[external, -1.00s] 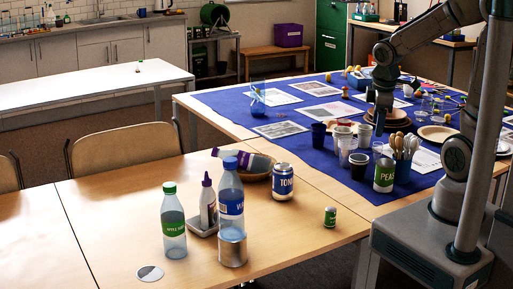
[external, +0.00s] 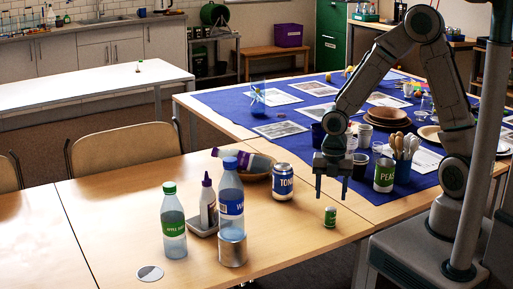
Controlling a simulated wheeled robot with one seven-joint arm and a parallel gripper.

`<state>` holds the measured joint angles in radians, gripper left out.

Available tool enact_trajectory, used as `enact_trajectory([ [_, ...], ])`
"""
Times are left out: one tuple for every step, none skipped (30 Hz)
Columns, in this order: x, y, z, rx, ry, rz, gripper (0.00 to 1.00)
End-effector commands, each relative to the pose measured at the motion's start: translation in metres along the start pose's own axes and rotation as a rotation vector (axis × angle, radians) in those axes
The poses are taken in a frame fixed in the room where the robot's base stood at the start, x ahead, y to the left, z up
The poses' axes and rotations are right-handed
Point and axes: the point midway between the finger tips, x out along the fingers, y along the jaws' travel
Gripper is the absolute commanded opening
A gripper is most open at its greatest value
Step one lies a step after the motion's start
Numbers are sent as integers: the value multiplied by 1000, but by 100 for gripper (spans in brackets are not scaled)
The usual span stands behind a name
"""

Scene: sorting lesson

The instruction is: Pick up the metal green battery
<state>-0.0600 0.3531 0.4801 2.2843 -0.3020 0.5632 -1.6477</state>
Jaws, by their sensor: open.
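The green battery (external: 330,217) is a small, short cylinder with a green wrap and a metal top. It stands upright on the wooden table near its right front edge. My gripper (external: 331,193) is open and points down just above the battery, with nothing visible between its fingers. From this view I cannot tell how exactly the fingers line up over it in depth.
A tonic can (external: 282,182) stands left of my gripper. A water bottle (external: 230,205), a green-capped bottle (external: 174,225) and a purple-capped bottle (external: 208,208) stand further left. A peas can (external: 384,175) stands on the blue cloth (external: 213,101). The table around the battery is clear.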

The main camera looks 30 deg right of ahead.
Motion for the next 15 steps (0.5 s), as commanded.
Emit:
enact_trajectory([
  [12, 0, -1, -3, 1, -3, 55],
  [16, 0, -1, -2, 1, -3, 55],
  [22, 0, 0, 0, 1, -1, 55],
  [24, 0, 0, 0, 0, -1, 55],
  [27, 0, 0, -1, 0, -1, 55],
  [30, 0, 0, -1, 0, 0, 55],
  [31, 0, 0, -1, -1, 0, 55],
  [32, 0, 0, 0, -1, 0, 55],
  [34, 0, 0, 1, -1, 0, 55],
  [37, -1, 0, 2, 0, -1, 55],
  [40, -1, -1, 2, 0, -2, 55],
  [46, -2, -2, 0, 0, -2, 55],
  [51, -3, -3, -1, 1, -3, 55],
  [56, -4, -3, -1, 1, -4, 55],
  [62, -4, -4, -1, 0, -3, 55],
])
